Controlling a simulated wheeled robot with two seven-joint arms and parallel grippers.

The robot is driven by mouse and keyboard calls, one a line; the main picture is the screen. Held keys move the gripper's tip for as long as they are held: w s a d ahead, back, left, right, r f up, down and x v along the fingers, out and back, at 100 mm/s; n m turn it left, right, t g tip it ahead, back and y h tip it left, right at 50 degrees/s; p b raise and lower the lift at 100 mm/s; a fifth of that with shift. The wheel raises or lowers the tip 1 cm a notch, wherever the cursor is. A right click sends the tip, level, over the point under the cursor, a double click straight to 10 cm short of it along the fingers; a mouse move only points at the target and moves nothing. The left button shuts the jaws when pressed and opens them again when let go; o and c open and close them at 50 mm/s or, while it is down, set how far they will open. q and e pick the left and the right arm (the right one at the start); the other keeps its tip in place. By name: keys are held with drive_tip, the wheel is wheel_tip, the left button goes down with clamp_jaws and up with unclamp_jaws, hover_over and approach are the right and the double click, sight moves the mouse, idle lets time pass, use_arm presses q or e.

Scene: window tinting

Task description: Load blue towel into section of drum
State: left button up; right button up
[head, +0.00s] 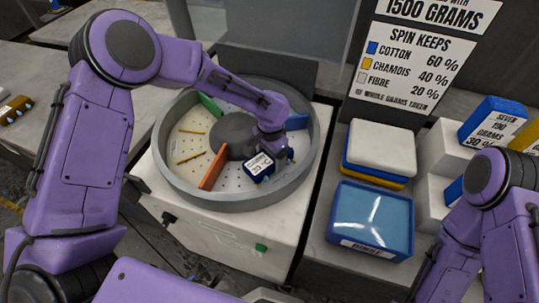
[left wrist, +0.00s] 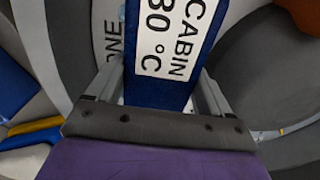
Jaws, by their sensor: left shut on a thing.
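The blue towel (head: 259,167) is a dark blue folded block with a white label reading CABIN. My left gripper (head: 276,150) is shut on it, inside the round grey drum (head: 172,180). The towel is at the front right, between the orange divider (head: 212,169) and the blue divider (head: 297,122); I cannot tell if it touches the drum floor. In the left wrist view the towel (left wrist: 165,88) sits between both fingers of the left gripper (left wrist: 157,92). A green divider (head: 211,105) stands at the drum's back left. My right gripper is out of view.
Right of the drum are a blue tray (head: 371,243) labelled WHOLE, a stack of white, blue and yellow cloths (head: 381,150), and a labelled blue block (head: 493,119) on white boxes. A sign (head: 414,66) stands behind. The drum's left side holds thin yellow strips.

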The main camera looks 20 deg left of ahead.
use_arm(q)
drive_tip(key=shift+w+f, duration=0.15)
drive_tip(key=shift+w, duration=0.1)
drive_tip(key=shift+s+f, duration=0.1)
drive_tip(key=shift+s, duration=0.05)
drive_tip(key=shift+f, duration=0.15)
